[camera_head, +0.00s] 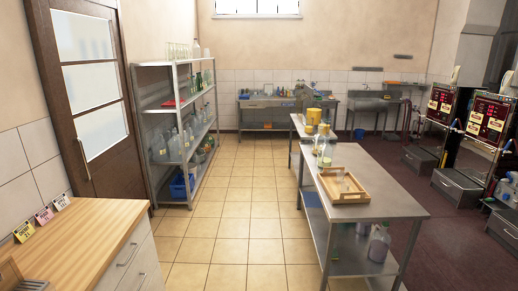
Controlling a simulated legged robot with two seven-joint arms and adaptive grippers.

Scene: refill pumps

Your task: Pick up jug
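Neither of my grippers is in view.
A wooden tray (360,194) with small clear items lies on the near table. A metal rack (152,110) with bottles stands at the left. A wooden counter (92,232) is at the near left. Tiled floor (232,215) between them is clear. Machines (485,120) stand at the right.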

